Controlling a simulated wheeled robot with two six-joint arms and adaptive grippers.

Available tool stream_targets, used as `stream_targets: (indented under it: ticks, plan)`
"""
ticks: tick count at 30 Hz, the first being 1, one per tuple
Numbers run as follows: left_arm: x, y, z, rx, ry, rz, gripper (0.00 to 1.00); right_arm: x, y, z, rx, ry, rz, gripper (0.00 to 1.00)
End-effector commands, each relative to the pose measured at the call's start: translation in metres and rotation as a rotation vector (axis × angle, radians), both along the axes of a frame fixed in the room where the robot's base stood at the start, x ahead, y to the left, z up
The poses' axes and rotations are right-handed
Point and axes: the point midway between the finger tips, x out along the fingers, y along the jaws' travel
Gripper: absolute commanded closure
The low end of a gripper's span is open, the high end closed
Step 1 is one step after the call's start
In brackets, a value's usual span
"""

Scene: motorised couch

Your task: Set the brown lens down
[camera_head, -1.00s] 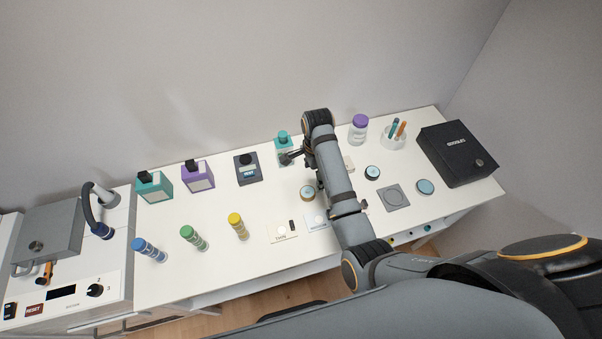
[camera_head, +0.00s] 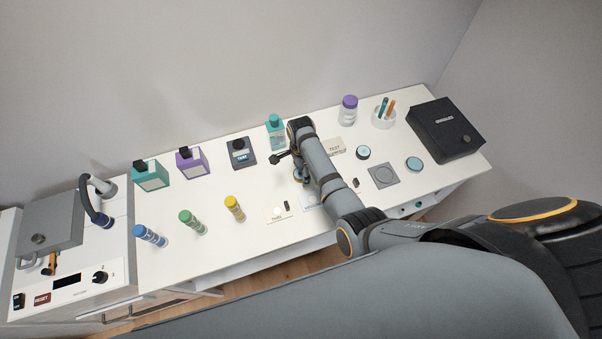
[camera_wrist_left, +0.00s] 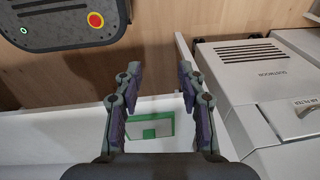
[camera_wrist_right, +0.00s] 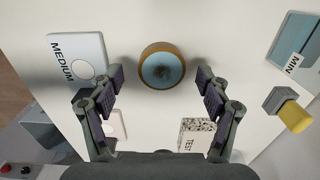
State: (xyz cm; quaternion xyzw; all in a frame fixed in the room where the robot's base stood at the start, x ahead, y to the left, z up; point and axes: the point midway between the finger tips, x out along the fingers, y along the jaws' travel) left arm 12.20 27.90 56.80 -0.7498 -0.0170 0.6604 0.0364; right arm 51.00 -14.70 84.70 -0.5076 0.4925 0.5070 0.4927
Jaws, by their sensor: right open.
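The brown lens (camera_wrist_right: 161,68), a round blue glass in a brown rim, appears to lie flat on the white table in the right wrist view. My right gripper (camera_wrist_right: 160,76) is open, its fingers apart on either side just short of the lens; I see no contact. In the head view my right arm (camera_head: 325,175) reaches over the table and largely hides the lens. My left gripper (camera_wrist_left: 158,88) shows only in its own wrist view, open and empty, in front of a white surface with a green-framed panel (camera_wrist_left: 150,127).
The MEDIUM card (camera_wrist_right: 77,62) and TEST block (camera_wrist_right: 196,133) lie near the right gripper. Two other round lenses (camera_head: 363,152) (camera_head: 413,163) and a grey square plate (camera_head: 383,175) lie right of the arm. Bottles (camera_head: 192,162) and striped cylinders (camera_head: 191,222) stand leftward.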

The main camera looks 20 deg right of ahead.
Motion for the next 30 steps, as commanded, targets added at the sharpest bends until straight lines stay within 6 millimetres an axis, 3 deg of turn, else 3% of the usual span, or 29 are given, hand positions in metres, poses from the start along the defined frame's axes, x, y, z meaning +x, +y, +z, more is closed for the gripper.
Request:
stream_targets:
  ticks: [3,8,23,30]
  plan:
    - [-0.021,0.000,-0.001,0.000,0.031,0.001,0.60,0.000,0.000,-0.007,0.001,-0.001,0.000,0.23]
    - [-0.029,0.000,-0.002,0.000,0.043,0.001,0.60,0.000,0.000,-0.008,0.001,-0.001,0.000,0.23]
    - [-0.012,0.000,-0.001,0.000,0.017,0.000,0.60,0.000,0.000,-0.007,0.000,-0.001,0.000,0.88]
    - [-0.014,-0.001,0.001,0.000,0.020,0.000,0.60,0.000,0.000,-0.005,0.000,-0.001,0.000,0.89]
